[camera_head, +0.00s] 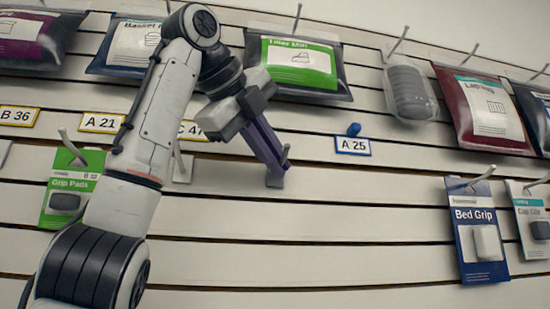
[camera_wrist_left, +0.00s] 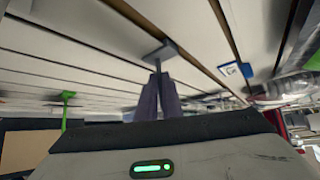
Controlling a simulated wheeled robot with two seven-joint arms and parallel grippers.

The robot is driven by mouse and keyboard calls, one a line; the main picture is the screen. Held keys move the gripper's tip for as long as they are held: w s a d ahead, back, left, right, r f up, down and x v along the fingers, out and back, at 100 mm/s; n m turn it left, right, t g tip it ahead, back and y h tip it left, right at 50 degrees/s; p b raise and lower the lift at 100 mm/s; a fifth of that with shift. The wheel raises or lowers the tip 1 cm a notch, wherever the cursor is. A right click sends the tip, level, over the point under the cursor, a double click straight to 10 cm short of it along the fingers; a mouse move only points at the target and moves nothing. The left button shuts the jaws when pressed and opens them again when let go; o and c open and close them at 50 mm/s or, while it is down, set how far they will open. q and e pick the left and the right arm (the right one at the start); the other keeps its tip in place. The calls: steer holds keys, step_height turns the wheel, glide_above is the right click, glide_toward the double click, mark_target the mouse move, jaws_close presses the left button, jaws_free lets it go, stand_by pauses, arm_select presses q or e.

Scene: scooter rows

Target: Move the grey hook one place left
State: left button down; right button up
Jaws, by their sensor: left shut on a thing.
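The grey hook (camera_head: 276,181) is at the tips of my left gripper (camera_head: 277,160), between the C 47 tag and the A 25 tag in the head view. My left gripper's purple fingers are shut on it. In the left wrist view the hook's dark grey plate (camera_wrist_left: 160,51) shows just beyond the closed fingers (camera_wrist_left: 159,82), close against the slatted wall. I cannot tell whether it sits in a groove. The fingers hide most of its shaft. My right gripper is not in view.
Tags A 21 (camera_head: 100,122), C 47 (camera_head: 192,131) and A 25 (camera_head: 353,146) sit on the wall. A blue-tipped hook (camera_head: 354,129) is above A 25. Grip Pads (camera_head: 66,200) hang left, Bed Grip (camera_head: 480,235) right. The wall below my gripper is bare.

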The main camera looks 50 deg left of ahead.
arm_select(q)
steer(key=shift+a+f, duration=0.1)
steer(key=shift+f, duration=0.15)
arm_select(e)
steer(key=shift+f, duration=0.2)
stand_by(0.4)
arm_select(q)
steer(key=c, duration=1.8)
jaws_free()
steer(key=shift+w+a, duration=0.1)
steer(key=shift+w, duration=0.05)
steer(key=shift+c, duration=0.2)
